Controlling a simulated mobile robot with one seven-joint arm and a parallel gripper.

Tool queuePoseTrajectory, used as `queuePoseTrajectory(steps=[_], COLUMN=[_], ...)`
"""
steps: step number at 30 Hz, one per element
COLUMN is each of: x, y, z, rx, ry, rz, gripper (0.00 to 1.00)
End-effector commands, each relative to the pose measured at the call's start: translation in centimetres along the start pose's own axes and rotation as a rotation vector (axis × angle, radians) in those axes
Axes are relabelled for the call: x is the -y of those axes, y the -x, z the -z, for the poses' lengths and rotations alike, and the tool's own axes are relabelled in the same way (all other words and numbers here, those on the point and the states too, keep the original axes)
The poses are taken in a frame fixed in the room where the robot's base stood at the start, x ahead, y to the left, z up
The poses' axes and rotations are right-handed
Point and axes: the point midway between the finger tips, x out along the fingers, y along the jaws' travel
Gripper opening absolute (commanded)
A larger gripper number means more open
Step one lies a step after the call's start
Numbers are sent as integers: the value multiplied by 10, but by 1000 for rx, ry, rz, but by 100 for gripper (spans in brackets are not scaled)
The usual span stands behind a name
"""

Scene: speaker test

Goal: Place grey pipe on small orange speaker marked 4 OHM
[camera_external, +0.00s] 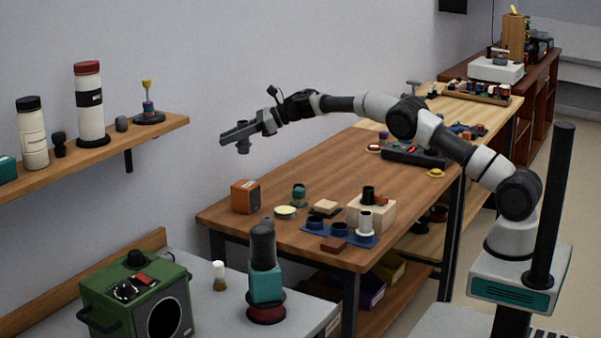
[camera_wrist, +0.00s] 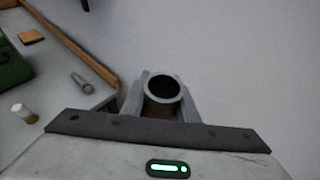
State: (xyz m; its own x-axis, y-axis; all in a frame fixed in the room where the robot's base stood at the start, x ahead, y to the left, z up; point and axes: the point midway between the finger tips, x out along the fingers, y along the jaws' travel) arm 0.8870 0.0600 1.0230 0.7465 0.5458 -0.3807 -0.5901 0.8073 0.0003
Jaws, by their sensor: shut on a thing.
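My gripper (camera_external: 238,135) is shut on a grey pipe (camera_external: 243,148), high in the air near the wall. In the wrist view the pipe (camera_wrist: 162,97) sits upright between the two fingers, its round open end facing the camera. The speaker cannot be made out in the wrist view.
A wall shelf (camera_external: 120,145) holds bottles at left. A green box (camera_external: 137,298) stands on a grey table in front.

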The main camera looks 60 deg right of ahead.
Motion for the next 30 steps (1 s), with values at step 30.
queuePoseTrajectory(steps=[30], x=[0], y=[-38], z=[93], rx=[0], ry=[0], rz=[1], gripper=[2])
